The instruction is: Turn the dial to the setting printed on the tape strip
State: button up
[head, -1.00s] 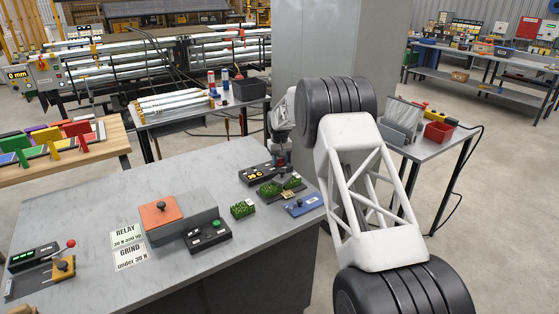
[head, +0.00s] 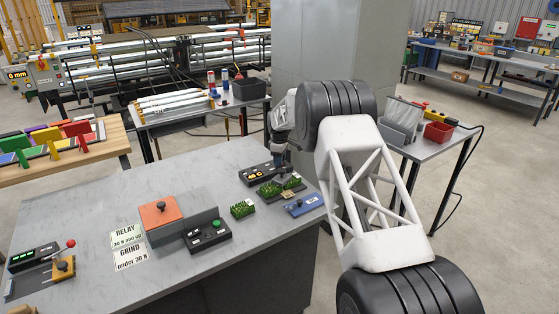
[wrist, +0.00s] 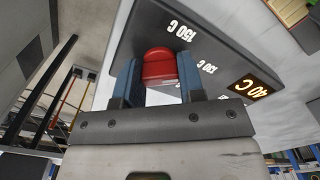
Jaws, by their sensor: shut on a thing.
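The dial (wrist: 160,66) is a red knob on a dark control box (wrist: 125,50). In the wrist view my gripper (wrist: 158,82) has its two blue fingers on either side of the knob and is shut on it. White marks on the box read 150 C and, less clearly, 130 C. A lit amber display (wrist: 245,88) reads 40 C. In the head view the box (head: 250,174) stands near the table's far right corner, and my gripper (head: 278,170) hides the knob. A small pale strip (head: 289,195) lies by the turf pieces; its print is too small to read.
Turf pieces (head: 270,188) and a blue device (head: 303,205) sit close in front of the box. A black box with a green button (head: 208,236) and a grey block with an orange plate (head: 160,212) stand further left. The table's back left is clear.

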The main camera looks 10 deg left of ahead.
jog(key=n, duration=0.5)
jog(key=shift+r+n, duration=0.1)
jog(key=shift+n, duration=2.4)
jog(key=shift+a, duration=0.1)
jog(key=o, duration=0.9)
jog(key=shift+o, duration=0.2)
jog(key=shift+r, duration=0.1)
jog(key=shift+r, duration=3.75)
